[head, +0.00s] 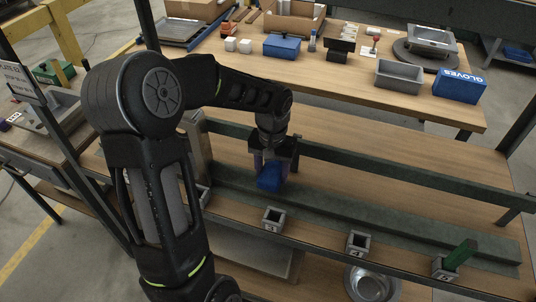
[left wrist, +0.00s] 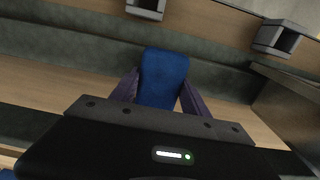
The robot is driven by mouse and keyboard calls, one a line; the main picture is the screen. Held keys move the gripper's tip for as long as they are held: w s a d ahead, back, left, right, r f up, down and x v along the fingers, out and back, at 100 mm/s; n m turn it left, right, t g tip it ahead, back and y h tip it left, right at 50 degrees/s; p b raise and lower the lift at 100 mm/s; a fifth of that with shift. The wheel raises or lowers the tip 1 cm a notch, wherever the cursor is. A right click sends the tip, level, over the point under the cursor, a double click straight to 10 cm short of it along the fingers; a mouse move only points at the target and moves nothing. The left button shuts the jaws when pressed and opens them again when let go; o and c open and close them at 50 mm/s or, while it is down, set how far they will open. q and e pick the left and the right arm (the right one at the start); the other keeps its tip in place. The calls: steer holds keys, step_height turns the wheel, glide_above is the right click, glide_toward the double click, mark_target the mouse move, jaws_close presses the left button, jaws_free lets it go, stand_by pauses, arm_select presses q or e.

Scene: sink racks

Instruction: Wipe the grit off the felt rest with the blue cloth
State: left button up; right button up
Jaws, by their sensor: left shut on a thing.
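My left gripper (head: 271,170) is shut on the blue cloth (head: 270,182), a small bundled blue piece that hangs below the fingers. In the left wrist view the cloth (left wrist: 163,75) sticks out between the two purple fingers of the gripper (left wrist: 160,97). The felt rest, a long grey-green strip (head: 400,218), runs left to right along the rack. The cloth is over the strip's left part; I cannot tell whether it touches. The strip also shows in the left wrist view (left wrist: 85,62). I cannot make out grit on it. My right gripper is not in view.
Small square grey holders (head: 273,220) (head: 357,243) stand along the front edge; one at the right holds a green block (head: 460,254). A dark rail (head: 400,172) runs behind the strip. A metal bowl (head: 372,283) sits below. The back table holds a blue gloves box (head: 459,87).

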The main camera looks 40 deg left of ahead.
arm_select(q)
steer(key=shift+d+r, duration=0.25)
steer(key=shift+r, duration=0.35)
step_height(320, 180, up, 2)
steer(key=shift+a+r+p, duration=0.1)
steer(key=shift+a+p, duration=0.05)
steer(key=shift+p, duration=0.9)
steer(key=shift+r+p, duration=0.75)
steer(key=shift+r, duration=0.35)
